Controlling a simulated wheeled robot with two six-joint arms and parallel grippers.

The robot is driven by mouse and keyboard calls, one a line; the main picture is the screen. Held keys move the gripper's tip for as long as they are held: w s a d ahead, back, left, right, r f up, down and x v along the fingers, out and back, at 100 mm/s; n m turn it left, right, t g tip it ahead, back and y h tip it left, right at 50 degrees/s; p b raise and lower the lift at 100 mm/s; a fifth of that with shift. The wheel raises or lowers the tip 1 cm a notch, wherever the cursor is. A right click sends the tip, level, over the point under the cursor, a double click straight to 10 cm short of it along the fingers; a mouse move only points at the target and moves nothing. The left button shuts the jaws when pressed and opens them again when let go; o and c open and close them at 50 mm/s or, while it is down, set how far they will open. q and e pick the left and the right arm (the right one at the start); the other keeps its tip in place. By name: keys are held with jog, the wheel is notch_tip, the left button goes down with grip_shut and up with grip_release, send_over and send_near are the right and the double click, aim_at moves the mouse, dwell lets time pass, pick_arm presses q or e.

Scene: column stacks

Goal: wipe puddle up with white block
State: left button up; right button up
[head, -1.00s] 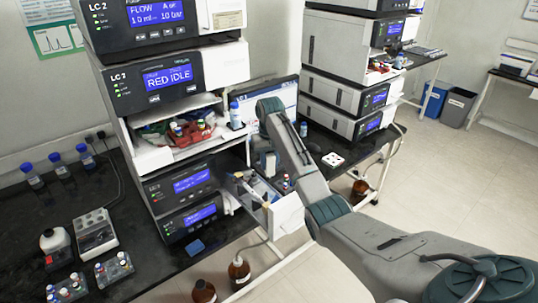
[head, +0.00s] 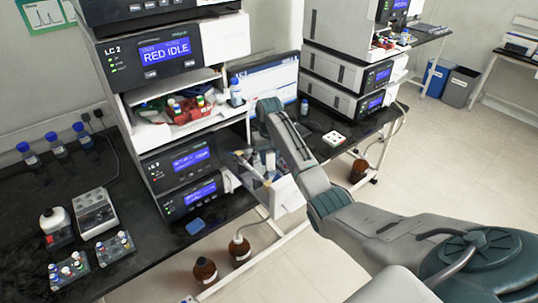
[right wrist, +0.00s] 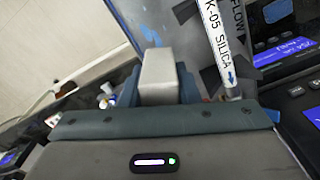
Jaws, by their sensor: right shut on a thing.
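My right gripper (right wrist: 158,90) is shut on the white block (right wrist: 158,72), which stands up between its two fingers in the right wrist view. In the head view my right arm reaches in from the lower right to the open drawer under the LC stack, and its own links partly hide the gripper and block. A white column labelled K-05 SILICA (right wrist: 213,42) is close to the right of the block in the wrist view. I cannot make out the puddle for certain in either view. My left gripper is not in view.
The open white drawer (head: 289,194) juts from the LC stack (head: 182,172). Vial racks (head: 69,268) stand at the left. A monitor (head: 270,78) stands behind my arm.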

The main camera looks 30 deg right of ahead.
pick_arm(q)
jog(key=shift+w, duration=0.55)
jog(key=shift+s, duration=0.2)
pick_arm(e)
jog(key=shift+f, duration=0.55)
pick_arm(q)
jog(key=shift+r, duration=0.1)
pick_arm(e)
jog(key=shift+s, duration=0.15)
